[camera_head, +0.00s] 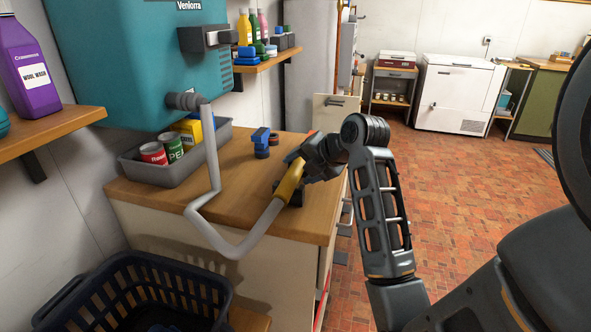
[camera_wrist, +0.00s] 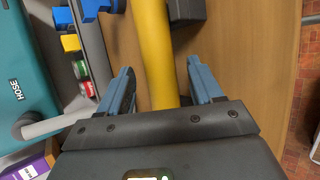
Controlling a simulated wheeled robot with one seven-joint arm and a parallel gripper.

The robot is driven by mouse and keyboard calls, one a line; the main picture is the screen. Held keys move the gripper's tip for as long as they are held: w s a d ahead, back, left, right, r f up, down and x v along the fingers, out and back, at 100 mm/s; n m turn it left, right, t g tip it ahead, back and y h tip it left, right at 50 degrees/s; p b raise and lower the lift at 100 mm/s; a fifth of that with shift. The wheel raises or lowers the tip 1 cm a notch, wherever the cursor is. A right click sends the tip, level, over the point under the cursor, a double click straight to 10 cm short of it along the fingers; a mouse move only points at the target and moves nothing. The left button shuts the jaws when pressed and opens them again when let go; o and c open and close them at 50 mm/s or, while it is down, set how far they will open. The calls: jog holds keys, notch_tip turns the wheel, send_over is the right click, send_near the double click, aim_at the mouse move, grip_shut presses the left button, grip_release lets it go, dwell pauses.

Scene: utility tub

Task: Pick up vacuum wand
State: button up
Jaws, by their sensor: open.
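The vacuum wand shows a yellow grip (camera_head: 289,182) joined to a grey hose (camera_head: 231,245) that bends down and up to the teal vacuum unit (camera_head: 150,60). The grip lies over the wooden counter. My gripper (camera_head: 296,172) is at the grip, partly hidden by my wrist in the head view. In the wrist view, my gripper (camera_wrist: 160,68) is open, with its two blue-grey fingers on either side of the yellow grip (camera_wrist: 153,45). Gaps show between the fingers and the grip, and the fingers are not closed on it.
A grey bin (camera_head: 180,172) with cans stands at the back of the counter (camera_head: 240,200). A dark block (camera_wrist: 187,10) is beside the grip. A dark basket (camera_head: 140,290) sits below at the front left. Brick floor is clear at right.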

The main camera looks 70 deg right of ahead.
jog(key=shift+w+d+f, duration=0.1)
jog(key=shift+w+f, duration=0.1)
jog(key=shift+c, duration=0.3)
jog(key=c, duration=1)
jog(key=shift+c, duration=0.3)
jog(key=shift+r, duration=0.1)
